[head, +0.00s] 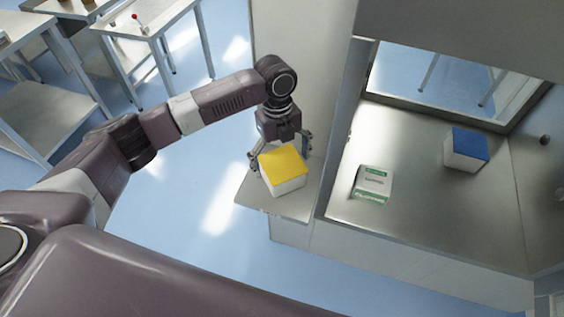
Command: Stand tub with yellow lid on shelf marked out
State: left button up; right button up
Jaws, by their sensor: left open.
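The tub with the yellow lid (284,187) is white-sided and stands upright on a small metal shelf (252,199) at the side of a cabinet. My left gripper (281,160) is at the tub's far side, with its fingers spread apart near the tub's back corners. The jaws are open; I cannot tell whether a finger touches the tub. No "out" marking is readable on the shelf. My right gripper is not in view.
Inside the metal chamber on the right stand a white tub with a blue lid (467,147) and a white-and-green box (373,184). A raised wall separates the shelf from the chamber. Metal tables (150,22) stand at the upper left, with open blue floor between.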

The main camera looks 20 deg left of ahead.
pick_arm(q)
notch_tip(320, 180, up, 12)
jog(key=w+a+b, duration=0.1)
jog(key=b, duration=0.2)
jog(key=shift+b, duration=0.3)
jog(key=shift+f, duration=0.1)
